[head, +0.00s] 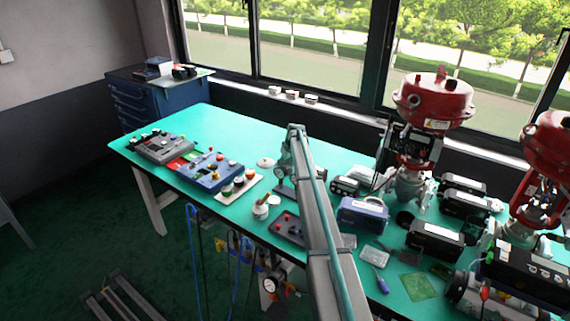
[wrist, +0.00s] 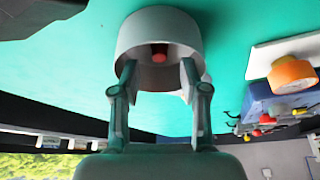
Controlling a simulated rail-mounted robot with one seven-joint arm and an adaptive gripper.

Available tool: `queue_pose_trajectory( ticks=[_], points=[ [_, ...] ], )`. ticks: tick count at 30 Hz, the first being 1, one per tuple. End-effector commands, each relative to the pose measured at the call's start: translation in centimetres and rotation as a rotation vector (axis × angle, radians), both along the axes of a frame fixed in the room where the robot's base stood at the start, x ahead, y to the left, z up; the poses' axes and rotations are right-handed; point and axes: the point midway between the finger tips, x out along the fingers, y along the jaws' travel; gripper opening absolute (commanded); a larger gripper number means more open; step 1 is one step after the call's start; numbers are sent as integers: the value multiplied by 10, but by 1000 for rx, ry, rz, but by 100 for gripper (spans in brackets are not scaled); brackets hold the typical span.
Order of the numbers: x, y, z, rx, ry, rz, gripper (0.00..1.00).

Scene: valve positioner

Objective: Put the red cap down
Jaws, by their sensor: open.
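In the wrist view my gripper (wrist: 158,76) is open, with one finger on each side of the picture's middle. A round grey-white piece (wrist: 160,25) with a hollow facing the camera lies just beyond the fingertips. A small red thing (wrist: 159,56) shows inside that hollow, between the fingers; I cannot tell whether it is the red cap. Contact with the fingers is unclear. An orange-topped round cap (wrist: 292,75) sits on a white plate at the right. In the head view the white plate (head: 236,197) carries several coloured caps, too small to tell apart surely.
The green table (head: 215,125) is clear at its back left. Grey and blue control boxes (head: 210,172) stand left of the white plate. A small white pot (head: 260,211) stands near the front edge. Red-topped valves (head: 435,98) and black boxes crowd the right.

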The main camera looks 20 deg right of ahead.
Motion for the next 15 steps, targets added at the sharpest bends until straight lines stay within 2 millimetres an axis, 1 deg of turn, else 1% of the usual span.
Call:
queue_pose_trajectory(
  ticks=[8,11,15],
  points=[
    [0,0,2,0,0,0,45],
    [0,0,9,0,-1,0,45],
    [0,0,27,-1,-1,0,45]
  ],
)
